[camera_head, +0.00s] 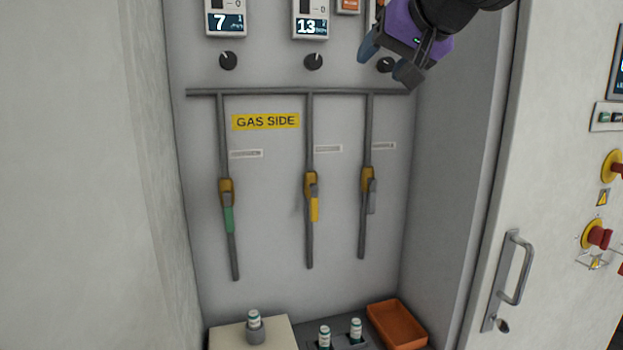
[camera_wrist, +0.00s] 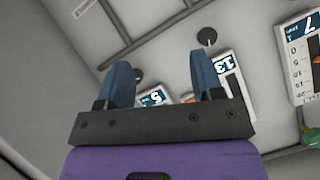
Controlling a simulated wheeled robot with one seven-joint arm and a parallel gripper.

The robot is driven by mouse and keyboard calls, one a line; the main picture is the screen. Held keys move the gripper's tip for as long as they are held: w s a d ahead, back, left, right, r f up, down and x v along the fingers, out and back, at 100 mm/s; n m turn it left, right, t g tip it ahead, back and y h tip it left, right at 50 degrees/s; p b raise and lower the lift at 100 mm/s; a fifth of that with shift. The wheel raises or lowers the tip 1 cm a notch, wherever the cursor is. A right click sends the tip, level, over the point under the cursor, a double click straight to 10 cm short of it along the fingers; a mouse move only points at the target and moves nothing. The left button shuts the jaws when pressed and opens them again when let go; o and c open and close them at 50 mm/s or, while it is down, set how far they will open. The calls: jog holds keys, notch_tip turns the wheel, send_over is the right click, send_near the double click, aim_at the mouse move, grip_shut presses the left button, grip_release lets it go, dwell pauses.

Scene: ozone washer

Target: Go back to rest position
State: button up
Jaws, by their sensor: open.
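My gripper (camera_head: 388,62) is at the top right of the head view, purple with blue-grey fingertips. It is in front of the gas panel (camera_head: 270,220), close to the rightmost black knob (camera_head: 386,65), which it partly covers. In the wrist view, my gripper (camera_wrist: 163,85) shows two blue fingers spread apart with nothing between them. The wrist view shows black knobs (camera_wrist: 207,37) and displays reading 13 (camera_wrist: 224,64) and 5 (camera_wrist: 153,97) beyond the fingers. Whether the fingertips touch the panel cannot be told.
Three pipes with a green valve handle (camera_head: 229,219), a yellow one (camera_head: 314,208) and a grey one (camera_head: 372,196) run down the panel. Small vials (camera_head: 254,319) and an orange tray (camera_head: 397,324) stand below. A door handle (camera_head: 508,280) and red buttons (camera_head: 599,236) are at right.

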jog(key=s+d+f+g+h, duration=0.2)
jog(key=s+d+f+g, duration=0.1)
jog(key=s+d+f, duration=0.6)
jog(key=s+d+f+g+h, duration=0.3)
jog(key=s+d+f, duration=0.6)
jog(key=s+f, duration=0.5)
jog(key=shift+d+f, duration=0.15)
jog(key=shift+f, duration=0.05)
jog(key=shift+w, duration=0.1)
dwell(0.7)
